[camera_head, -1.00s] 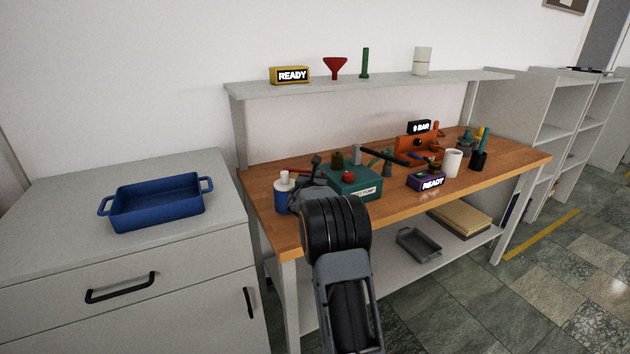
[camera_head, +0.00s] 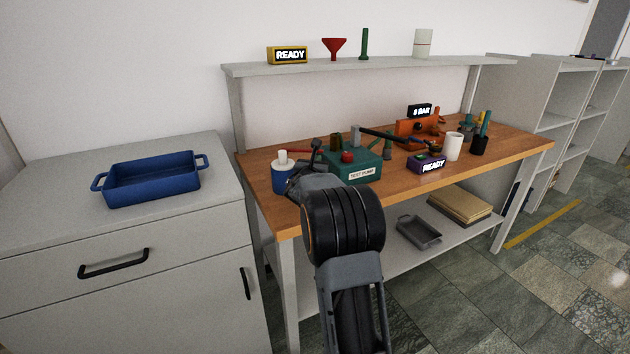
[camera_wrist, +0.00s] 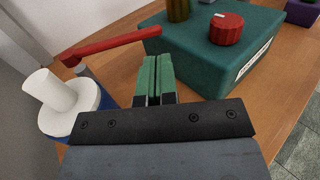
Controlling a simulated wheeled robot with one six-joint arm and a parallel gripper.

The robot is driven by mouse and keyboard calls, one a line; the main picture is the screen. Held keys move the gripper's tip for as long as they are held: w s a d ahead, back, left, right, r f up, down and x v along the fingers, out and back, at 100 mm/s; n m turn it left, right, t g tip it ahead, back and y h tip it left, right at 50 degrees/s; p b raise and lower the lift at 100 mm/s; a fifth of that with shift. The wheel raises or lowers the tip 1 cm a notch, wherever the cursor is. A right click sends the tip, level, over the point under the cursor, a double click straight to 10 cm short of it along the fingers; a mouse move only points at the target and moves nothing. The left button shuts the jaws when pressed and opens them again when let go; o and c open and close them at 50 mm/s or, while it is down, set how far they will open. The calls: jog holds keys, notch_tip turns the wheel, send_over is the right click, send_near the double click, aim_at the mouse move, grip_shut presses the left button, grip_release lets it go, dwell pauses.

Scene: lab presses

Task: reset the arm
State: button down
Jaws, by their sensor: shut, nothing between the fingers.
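My gripper (camera_wrist: 156,80) shows in the wrist view with its two green-tipped fingers together and nothing between them. It points at the front left of a green test pump box (camera_wrist: 190,48), above the wooden bench top. In the head view my arm reaches over the bench's front left corner and hides the gripper's tips. The test pump (camera_head: 352,167) has a red knob (camera_wrist: 227,28) on top and a red lever (camera_wrist: 110,46) reaching left. Whether the fingers touch the pump cannot be told.
A blue container with a white top (camera_head: 283,177) stands close left of my gripper. A blue tray (camera_head: 150,182) sits on the left cabinet. The bench's front strip is clear.

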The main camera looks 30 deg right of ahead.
jog(key=s+a+f+m+g+y+p, duration=0.1)
jog(key=s+a+f+m+g, duration=0.15)
jog(key=s+m, duration=0.4)
jog(key=s+a+f+m+g+y+p, duration=0.1)
jog(key=s+a+f+m+g+y, duration=0.1)
jog(key=s+a+m+g, duration=0.35)
jog(key=s+a+f+m+g+y+p, duration=0.1)
jog(key=s+f+m+g, duration=0.1)
jog(key=s+m, duration=0.6)
jog(key=s+a+r+m+y+p, duration=0.3)
jog(key=s+a+r+y+p, duration=0.1)
jog(key=a, duration=0.6)
jog(key=s+a+r+m+t+y+p, duration=0.1)
jog(key=s+a+r+m+y+p, duration=0.2)
jog(key=a, duration=0.8)
jog(key=shift+s+a+r+t+y+p, duration=0.3)
jog(key=shift+s+r+y+p, duration=0.9)
jog(key=shift+s+r+p, duration=1)
